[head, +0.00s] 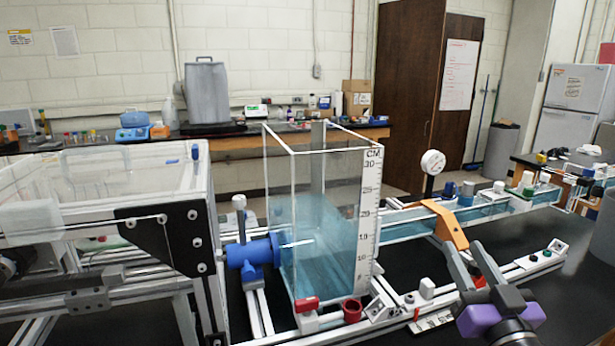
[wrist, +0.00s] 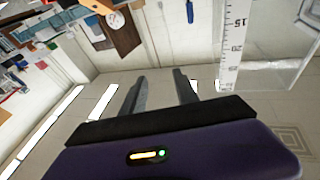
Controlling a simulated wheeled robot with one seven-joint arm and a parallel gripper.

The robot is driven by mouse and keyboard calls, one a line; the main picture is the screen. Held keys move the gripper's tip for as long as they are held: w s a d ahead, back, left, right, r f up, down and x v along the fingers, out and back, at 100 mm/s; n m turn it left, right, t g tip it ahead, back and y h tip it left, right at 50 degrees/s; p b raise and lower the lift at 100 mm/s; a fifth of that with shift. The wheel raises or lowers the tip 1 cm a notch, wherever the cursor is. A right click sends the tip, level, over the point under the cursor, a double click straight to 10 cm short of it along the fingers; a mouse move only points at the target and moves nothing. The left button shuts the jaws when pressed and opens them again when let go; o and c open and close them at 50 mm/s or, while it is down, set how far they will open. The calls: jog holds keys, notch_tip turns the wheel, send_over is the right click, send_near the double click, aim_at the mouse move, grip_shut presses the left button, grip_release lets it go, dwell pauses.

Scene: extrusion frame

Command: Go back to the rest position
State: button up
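My gripper (head: 464,247) is at the lower right of the head view, in front of the water channel, with its purple body below and its two grey fingers pointing up and away. The wrist view shows the fingers (wrist: 158,80) apart with only background between them, so it is open and empty. A clear tank (head: 325,230) with blue water and a CM scale (head: 369,220) stands to its left. The scale strip also shows at the upper right of the wrist view (wrist: 232,45). Any contact between fingers and rig cannot be told.
A clear channel (head: 490,210) with an orange bracket (head: 446,226) runs right from the tank. A metal rail (head: 510,268) with small fittings lies close to my gripper. A blue valve (head: 252,252) and a framed clear box (head: 100,200) are at left. Black bench top (head: 565,285) is bare at right.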

jog(key=s+a+f+g, duration=0.2)
jog(key=s+f, duration=0.5)
jog(key=s, duration=0.7)
jog(key=s+a+f+g, duration=0.2)
jog(key=s+f, duration=0.5)
jog(key=s, duration=0.7)
jog(key=s+a+f+g, duration=0.2)
jog(key=s+f, duration=0.5)
jog(key=s, duration=0.8)
jog(key=shift+a+f, duration=0.15)
jog(key=shift+a, duration=0.3)
